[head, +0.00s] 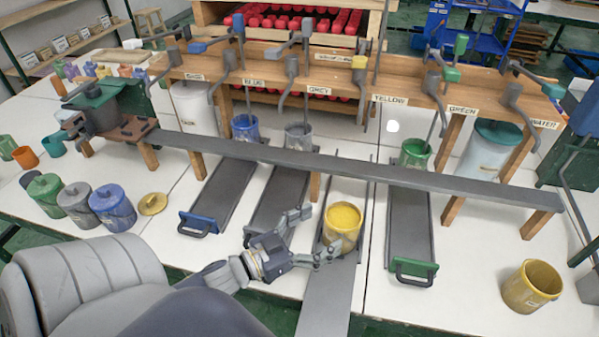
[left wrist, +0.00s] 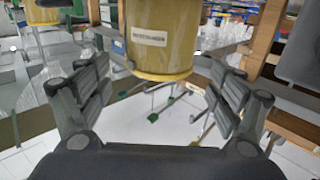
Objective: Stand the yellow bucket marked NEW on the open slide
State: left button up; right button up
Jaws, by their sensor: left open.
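A yellow bucket (head: 343,228) full of yellow paint stands upright on the pulled-out grey slide (head: 330,300) below the YELLOW label. In the left wrist view the bucket (left wrist: 165,55) has a pale label whose text I cannot read surely. My left gripper (head: 320,232) is open at the bucket's left side, its fingers pointing towards it. In the left wrist view the open fingers (left wrist: 160,78) lie left and right of the bucket's lower part, apart from it. A second yellow bucket (head: 531,285) stands on the white table at the right; no NEW mark is readable. My right gripper is out of view.
A long grey rail (head: 360,168) crosses above the slides. Lidded buckets (head: 75,204) and a yellow lid (head: 152,204) are at left. The table between the green-handled slide and the right bucket is clear.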

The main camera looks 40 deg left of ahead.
pick_arm(q)
jog(key=v, duration=0.5)
jog(key=shift+s+a, duration=0.1)
jog(key=shift+s, duration=0.05)
dwell(0.5)
